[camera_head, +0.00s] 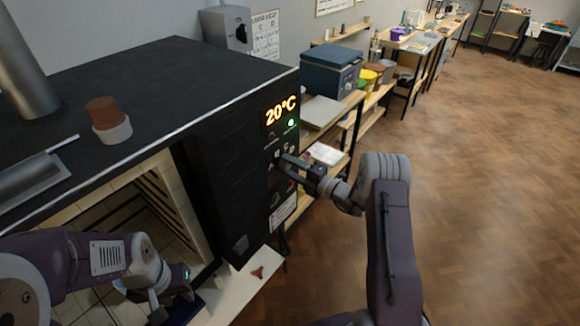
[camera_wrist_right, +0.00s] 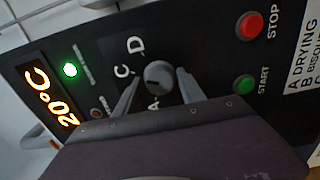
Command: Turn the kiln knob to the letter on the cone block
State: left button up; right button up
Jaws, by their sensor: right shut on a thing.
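The black kiln (camera_head: 190,80) stands at the left with its chamber open to view. Its control panel shows an orange 20°C readout (camera_head: 281,111) and a green light. In the right wrist view the round dark kiln knob (camera_wrist_right: 158,74) sits between the fingers of my right gripper (camera_wrist_right: 159,82), which is shut on it. Letters C, D and A show around the knob; its pointer is hard to make out. In the head view my right gripper (camera_head: 283,161) is at the panel. My left gripper (camera_head: 172,300) is low before the chamber; its fingers are unclear. I cannot identify a cone block.
A red STOP button (camera_wrist_right: 250,25) and green START button (camera_wrist_right: 243,84) are beside the knob. A terracotta and white pot (camera_head: 108,120) stands on the kiln. A small brown three-armed piece (camera_head: 258,272) lies on a white surface below. Open wooden floor (camera_head: 480,190) lies right.

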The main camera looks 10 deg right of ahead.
dwell(0.3)
jog(key=o, duration=1.2)
jog(key=shift+d, duration=0.15)
jog(key=b+v, duration=0.2)
jog(key=v, duration=0.7)
